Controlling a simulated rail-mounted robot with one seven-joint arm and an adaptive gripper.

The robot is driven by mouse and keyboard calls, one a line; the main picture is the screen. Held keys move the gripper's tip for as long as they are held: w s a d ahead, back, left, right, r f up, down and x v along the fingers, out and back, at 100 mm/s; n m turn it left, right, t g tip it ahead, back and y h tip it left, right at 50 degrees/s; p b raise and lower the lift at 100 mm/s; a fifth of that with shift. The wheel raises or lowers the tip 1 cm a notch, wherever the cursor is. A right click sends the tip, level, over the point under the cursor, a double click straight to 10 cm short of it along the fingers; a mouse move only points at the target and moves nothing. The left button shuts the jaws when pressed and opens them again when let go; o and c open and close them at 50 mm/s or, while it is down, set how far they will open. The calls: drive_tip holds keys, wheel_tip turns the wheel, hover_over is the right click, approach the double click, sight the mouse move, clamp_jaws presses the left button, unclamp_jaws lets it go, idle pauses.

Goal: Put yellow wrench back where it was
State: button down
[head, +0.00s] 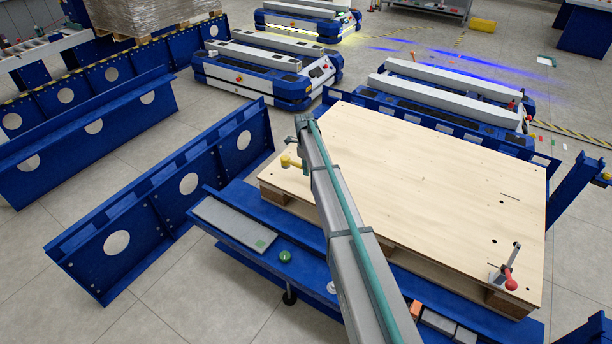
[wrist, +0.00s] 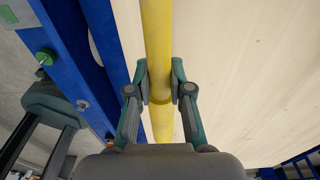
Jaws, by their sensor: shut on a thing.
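The yellow wrench (wrist: 157,30) runs as a long yellow bar up the middle of the wrist view. My gripper (wrist: 160,82) is shut on it, with one finger on each side of the bar. In the head view, a short part of the yellow wrench (head: 290,161) shows at the left corner of the plywood board (head: 420,180). My arm hides the rest of the wrench and most of the gripper there. I cannot tell whether the wrench touches the board.
A blue rail (head: 265,217) runs along the board's near side, with a grey plate (head: 233,222) and green knob (head: 285,256). A red-handled tool (head: 510,284) is at the board's near right corner. Most of the board is clear. Low carts (head: 265,75) stand behind.

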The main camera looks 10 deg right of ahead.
drive_tip(key=shift+w+f, duration=1.05)
drive_tip(key=shift+f, duration=0.15)
drive_tip(key=f, duration=0.2)
drive_tip(key=w+f+p, duration=0.1)
drive_tip(key=f, duration=0.1)
drive_tip(key=shift+w, duration=0.1)
drive_tip(key=shift+f, duration=0.4)
drive_tip(key=c, duration=1.1)
unclamp_jaws()
drive_tip(key=shift+o, duration=0.2)
wheel_tip(320, 180, up, 12)
drive_tip(key=b, duration=0.1)
drive_tip(key=shift+w+a, duration=0.25)
drive_tip(key=shift+w, duration=0.1)
drive_tip(key=shift+s, duration=0.1)
